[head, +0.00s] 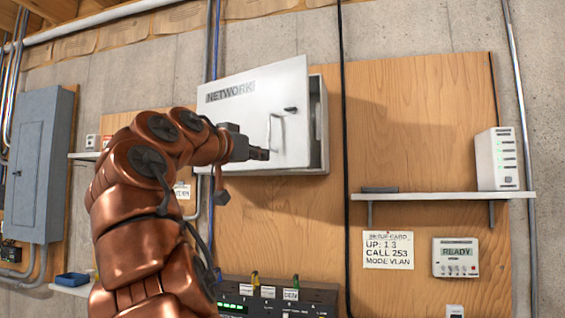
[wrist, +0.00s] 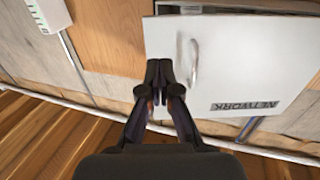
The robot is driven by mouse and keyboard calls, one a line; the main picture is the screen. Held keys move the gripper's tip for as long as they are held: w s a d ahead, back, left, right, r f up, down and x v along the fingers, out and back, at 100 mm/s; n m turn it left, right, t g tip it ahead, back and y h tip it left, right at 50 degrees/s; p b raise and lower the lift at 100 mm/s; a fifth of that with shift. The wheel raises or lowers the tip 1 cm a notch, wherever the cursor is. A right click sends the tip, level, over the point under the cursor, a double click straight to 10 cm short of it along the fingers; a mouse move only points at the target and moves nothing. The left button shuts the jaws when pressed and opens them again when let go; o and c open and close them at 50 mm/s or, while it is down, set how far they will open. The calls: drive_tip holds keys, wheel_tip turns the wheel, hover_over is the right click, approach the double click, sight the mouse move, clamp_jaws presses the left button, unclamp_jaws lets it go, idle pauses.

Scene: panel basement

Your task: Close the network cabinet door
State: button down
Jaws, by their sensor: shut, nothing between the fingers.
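The white network cabinet (head: 319,165) is mounted on the wood panel. Its door (head: 247,98), labelled NETWORK and with a pale handle (head: 275,128), stands ajar, with a gap along its right side. The door (wrist: 245,65) and handle (wrist: 194,62) also show in the wrist view, rotated there. My gripper (head: 264,154) is shut and empty, in front of the lower part of the door near the handle. In the wrist view my gripper (wrist: 165,78) overlaps the door close to its free edge. I cannot tell whether the fingertips touch the door.
A shelf (head: 450,196) with a white router (head: 497,159) stands to the right. A black cable (head: 343,120) runs down just right of the cabinet. A grey electrical panel (head: 38,165) is at far left. A dark device with ports (head: 285,300) sits below.

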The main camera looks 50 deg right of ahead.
sight(297, 161)
drive_tip(key=d+p, duration=0.1)
drive_tip(key=d, duration=0.3)
drive_tip(key=d+p, duration=0.1)
drive_tip(key=d, duration=0.3)
drive_tip(key=d+p, duration=0.1)
drive_tip(key=d, duration=0.4)
drive_tip(key=shift+w+r, duration=0.1)
drive_tip(key=shift+w, duration=0.2)
drive_tip(key=shift+w+d, duration=0.1)
drive_tip(key=shift+d, duration=0.35)
